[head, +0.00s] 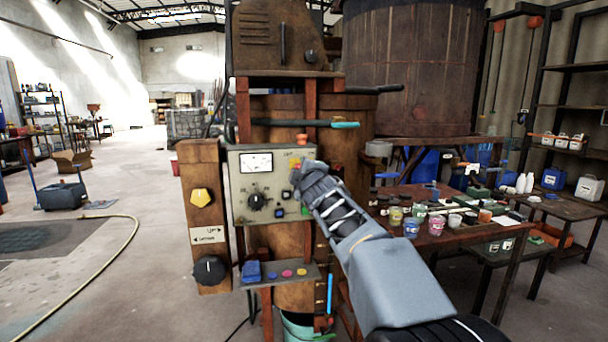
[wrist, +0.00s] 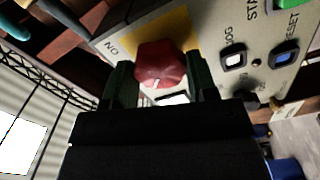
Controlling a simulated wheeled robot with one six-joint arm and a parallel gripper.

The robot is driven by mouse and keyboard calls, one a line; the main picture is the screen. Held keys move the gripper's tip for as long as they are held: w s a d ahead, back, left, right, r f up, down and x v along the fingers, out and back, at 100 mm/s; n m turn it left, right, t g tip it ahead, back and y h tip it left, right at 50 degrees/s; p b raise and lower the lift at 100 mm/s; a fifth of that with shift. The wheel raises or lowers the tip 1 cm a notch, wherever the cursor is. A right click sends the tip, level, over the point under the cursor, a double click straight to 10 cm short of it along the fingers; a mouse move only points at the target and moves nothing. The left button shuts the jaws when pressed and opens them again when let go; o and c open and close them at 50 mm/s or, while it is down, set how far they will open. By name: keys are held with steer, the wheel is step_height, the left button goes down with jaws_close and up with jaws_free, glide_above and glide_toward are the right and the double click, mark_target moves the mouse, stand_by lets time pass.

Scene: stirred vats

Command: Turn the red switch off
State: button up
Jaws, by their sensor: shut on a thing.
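The red switch (wrist: 160,62) is a faceted red knob on a yellow plate (wrist: 125,43) of the control panel. In the wrist view the two dark green fingers of my gripper (wrist: 160,82) are on either side of it, shut on it. A small white mark shows on the knob's near edge. Lettering that reads like "NO" or "ON" is beside the plate. In the head view my gripper (head: 298,178) reaches the upper right of the grey panel (head: 236,185) and hides most of the switch.
Close by on the panel are a white button (wrist: 233,60), a blue button (wrist: 284,53) and a green button (wrist: 287,3). A meter (head: 256,162) and a black knob (head: 257,201) are left of my gripper. A teal-tipped lever (head: 345,125) juts out above. A cluttered table (head: 455,232) stands right.

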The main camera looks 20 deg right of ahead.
steer(key=o, duration=0.9)
steer(key=shift+s+a+p, duration=0.35)
steer(key=shift+s+a, duration=0.1)
steer(key=shift+s, duration=1.8)
steer(key=shift+s+a+p, duration=0.4)
steer(key=shift+s+a, duration=0.05)
steer(key=shift+s, duration=1.8)
steer(key=shift+s+a+p, duration=0.35)
steer(key=shift+s+a, duration=0.1)
steer(key=shift+s, duration=1.8)
